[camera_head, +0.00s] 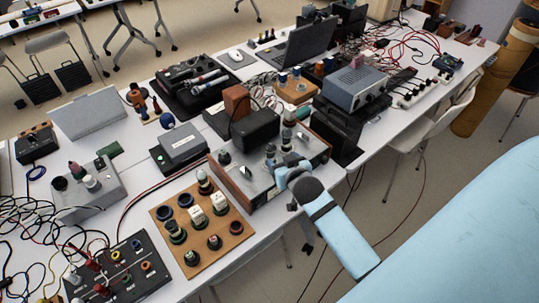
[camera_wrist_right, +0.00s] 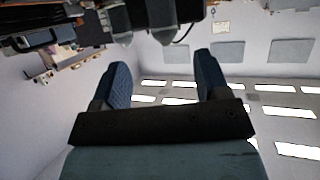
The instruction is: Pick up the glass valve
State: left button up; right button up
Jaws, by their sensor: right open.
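Several small upright valve-like parts, dark with pale tops, stand on a grey and wood-sided amplifier chassis (camera_head: 262,183) near the table's front edge. One (camera_head: 270,152) is just left of my right gripper (camera_head: 284,163), another (camera_head: 287,138) is just behind it. I cannot tell which is the glass valve; they are too small. My right gripper is at the front right of the chassis, close to these parts; contact cannot be told. In the right wrist view its two blue fingers (camera_wrist_right: 161,65) are apart with nothing between them. My left gripper is not in view.
A wooden board (camera_head: 235,231) with sockets and knobs lies left of the chassis. A black box (camera_head: 254,130) stands behind it and a black case with a grey unit (camera_head: 354,87) to its right. Loose cables and instruments crowd the white tables. Open floor lies in front.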

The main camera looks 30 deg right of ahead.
aim_at(272, 152)
jog(key=x, duration=0.6)
jog(key=p+x, duration=0.1)
jog(key=x, duration=0.2)
jog(key=shift+w+a, duration=0.2)
jog(key=shift+w, duration=0.25)
jog(key=c, duration=1)
